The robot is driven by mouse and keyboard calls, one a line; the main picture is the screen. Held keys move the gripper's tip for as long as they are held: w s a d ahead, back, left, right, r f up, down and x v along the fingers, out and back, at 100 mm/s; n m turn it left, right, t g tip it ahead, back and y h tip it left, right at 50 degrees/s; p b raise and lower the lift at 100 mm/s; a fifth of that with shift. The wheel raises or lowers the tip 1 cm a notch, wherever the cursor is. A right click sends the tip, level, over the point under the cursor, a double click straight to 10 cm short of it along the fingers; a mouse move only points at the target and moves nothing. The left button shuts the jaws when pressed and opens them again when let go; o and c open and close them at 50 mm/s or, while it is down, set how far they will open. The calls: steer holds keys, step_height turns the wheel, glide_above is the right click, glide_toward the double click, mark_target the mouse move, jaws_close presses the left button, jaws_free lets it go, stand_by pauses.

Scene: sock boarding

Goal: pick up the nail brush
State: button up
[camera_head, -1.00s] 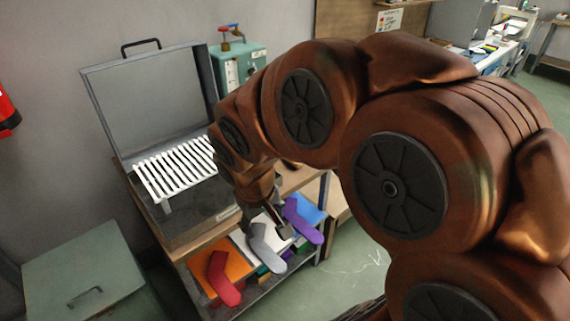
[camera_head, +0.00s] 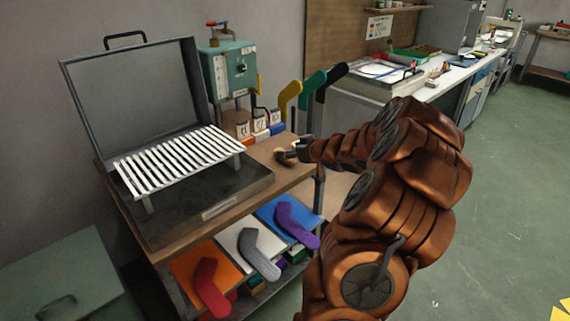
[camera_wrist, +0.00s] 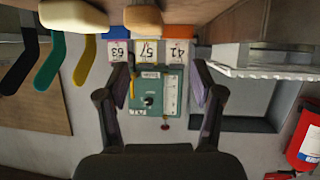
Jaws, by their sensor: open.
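A small tan, rounded piece (camera_head: 286,157), seemingly the nail brush, lies on the wooden bench top beside my gripper (camera_head: 298,148). It is small and partly covered by the gripper, so its bristles cannot be made out. In the wrist view, which is upside down, a tan rounded piece (camera_wrist: 143,19) shows at the top edge, ahead of the gap between my fingers. A paler, larger block (camera_wrist: 74,16) is to its left; which of the two is the brush is not certain. My gripper (camera_wrist: 160,68) is open and empty, its fingers spread.
The open metal case with a white slatted rack (camera_head: 180,165) stands left on the bench (camera_head: 262,152). Numbered cards (camera_head: 259,125), a green control box (camera_head: 230,72) and upright yellow, green and black foot forms (camera_head: 313,85) stand behind. Coloured socks (camera_head: 260,255) lie on the lower shelf.

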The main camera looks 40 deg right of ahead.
steer(key=shift+s+d+f+t+y, duration=0.2)
steer(key=shift+s+d+f, duration=0.2)
steer(key=shift+f, duration=0.25)
steer(key=shift+s+d+f+t+y, duration=0.1)
steer(key=shift+s+d+f+y, duration=0.15)
steer(key=shift+s+f, duration=0.3)
steer(key=shift+b+x, duration=0.3)
steer(key=shift+x, duration=2.25)
steer(key=shift+d+x, duration=0.2)
steer(key=shift+x, duration=1.15)
steer(key=c, duration=1.2)
steer(key=shift+r, duration=0.1)
steer(key=shift+c, duration=0.2)
